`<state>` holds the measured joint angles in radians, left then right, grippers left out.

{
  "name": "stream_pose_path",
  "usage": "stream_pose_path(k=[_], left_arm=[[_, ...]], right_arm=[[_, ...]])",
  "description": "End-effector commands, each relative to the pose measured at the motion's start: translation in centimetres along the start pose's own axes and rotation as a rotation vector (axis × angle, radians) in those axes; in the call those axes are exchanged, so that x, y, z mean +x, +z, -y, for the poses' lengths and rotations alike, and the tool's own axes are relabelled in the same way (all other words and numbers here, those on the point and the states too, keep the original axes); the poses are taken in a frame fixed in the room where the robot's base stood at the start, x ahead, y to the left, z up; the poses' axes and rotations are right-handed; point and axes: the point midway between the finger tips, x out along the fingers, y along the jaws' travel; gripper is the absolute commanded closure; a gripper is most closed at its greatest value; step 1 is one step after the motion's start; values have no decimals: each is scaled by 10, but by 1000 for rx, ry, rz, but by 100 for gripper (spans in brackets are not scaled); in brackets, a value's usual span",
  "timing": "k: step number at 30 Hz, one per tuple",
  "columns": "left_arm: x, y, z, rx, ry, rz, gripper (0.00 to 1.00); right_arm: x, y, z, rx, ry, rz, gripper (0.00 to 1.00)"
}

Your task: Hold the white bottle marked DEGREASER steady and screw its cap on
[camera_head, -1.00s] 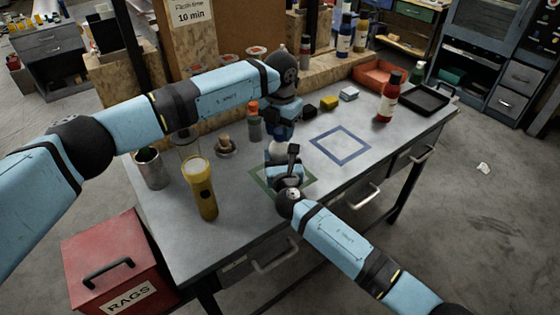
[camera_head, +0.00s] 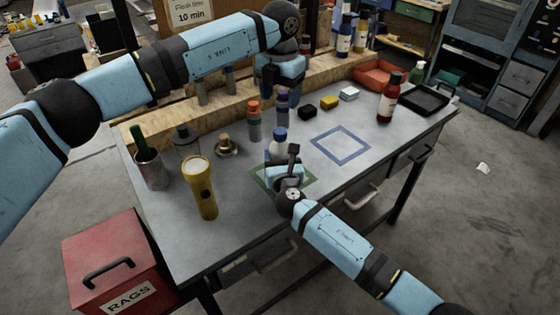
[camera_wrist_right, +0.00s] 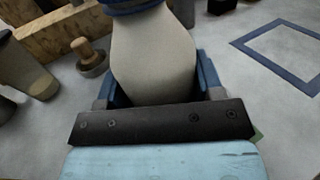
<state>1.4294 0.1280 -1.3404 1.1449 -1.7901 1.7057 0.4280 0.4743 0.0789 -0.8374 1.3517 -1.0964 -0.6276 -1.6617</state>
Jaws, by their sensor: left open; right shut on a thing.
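The white bottle (camera_head: 278,148) stands upright over the green square outline (camera_head: 303,184) on the bench, with a blue cap (camera_head: 280,133) seated on its top. My right gripper (camera_head: 285,171) is shut around the bottle's lower body. In the right wrist view the pale bottle (camera_wrist_right: 153,58) rises between my right gripper's fingers (camera_wrist_right: 153,95), with the blue cap partly cut off at the top. My left gripper (camera_head: 281,88) is open and empty, raised above and apart from the cap. The DEGREASER lettering is not visible.
A yellow flashlight (camera_head: 201,188), a metal cup (camera_head: 151,170) and orange- and purple-capped bottles (camera_head: 254,124) (camera_head: 282,108) stand nearby. A red bottle (camera_head: 388,98) and black tray (camera_head: 424,99) are at right. The blue square outline (camera_head: 340,146) is empty.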

Motion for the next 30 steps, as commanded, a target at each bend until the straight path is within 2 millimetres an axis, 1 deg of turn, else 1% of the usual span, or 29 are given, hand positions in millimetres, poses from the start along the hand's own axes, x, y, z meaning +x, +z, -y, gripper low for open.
stream_pose_path(k=[1, 3, 6, 14, 15, 17, 18, 19, 27, 30], left_arm=[[-6, 0, 0, 0, 1, 0, 35], [-13, 0, 0, 0, 0, 0, 35], [-18, 0, 0, 0, -1, 0, 35], [-19, 0, 0, 0, -1, 0, 35], [-19, 0, 0, 0, -1, 0, 35], [-19, 0, 0, 0, -1, 0, 35], [-19, 0, 0, 0, -1, 0, 35], [-19, 0, 0, 0, -1, 0, 35], [-19, 0, 0, 0, -1, 0, 35], [-20, 0, 0, 0, -1, 0, 35]], right_arm=[[0, -1, 0, 0, 0, -1, 100], [0, -1, 0, 0, 0, -1, 100], [0, -1, 0, 0, 0, -1, 100], [0, 0, 0, 0, 0, -1, 100], [0, 0, 0, 0, 0, -1, 36], [0, 0, 0, 0, 0, -1, 22], [0, 0, 0, 0, 0, -1, 13], [0, 0, 0, 0, 0, -1, 9], [-1, 0, 0, 0, 0, 0, 9], [-7, -1, 0, 0, 0, -1, 9]])
